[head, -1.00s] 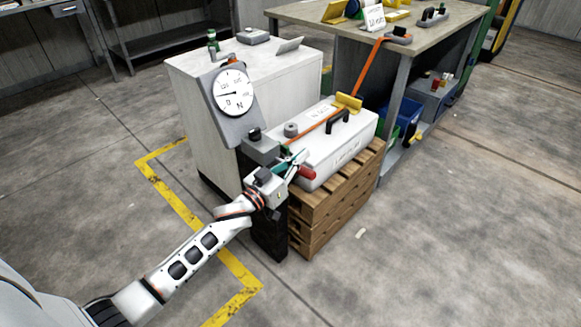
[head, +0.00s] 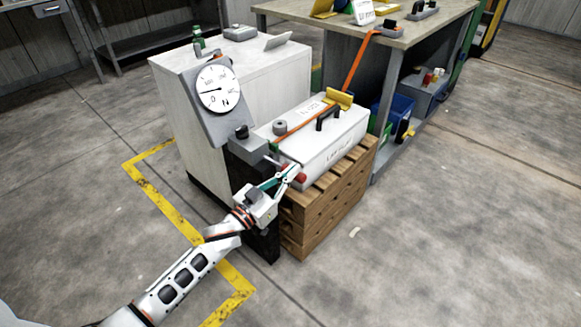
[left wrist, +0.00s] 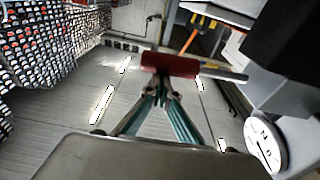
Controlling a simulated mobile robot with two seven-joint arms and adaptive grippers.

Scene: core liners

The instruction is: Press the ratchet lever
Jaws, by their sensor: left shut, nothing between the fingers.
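The ratchet lever's red grip (head: 300,178) juts out at the front of the dark post, beside the white box. It also shows in the left wrist view as a red cylinder (left wrist: 171,65) on a metal rod. My left gripper (head: 291,171) is shut and empty, its fingertips at the red grip and partly covering it in the head view. In the left wrist view the fingertips (left wrist: 160,84) meet just at the grip's edge; I cannot tell if they touch it. A round dial gauge (head: 218,89) stands above the post. My right gripper is out of view.
The white box (head: 325,148) with a black handle lies on a wooden pallet stack (head: 335,195), an orange strap (head: 353,67) running over it. A white cabinet (head: 170,100) stands behind the gauge, a workbench (head: 425,28) at the back.

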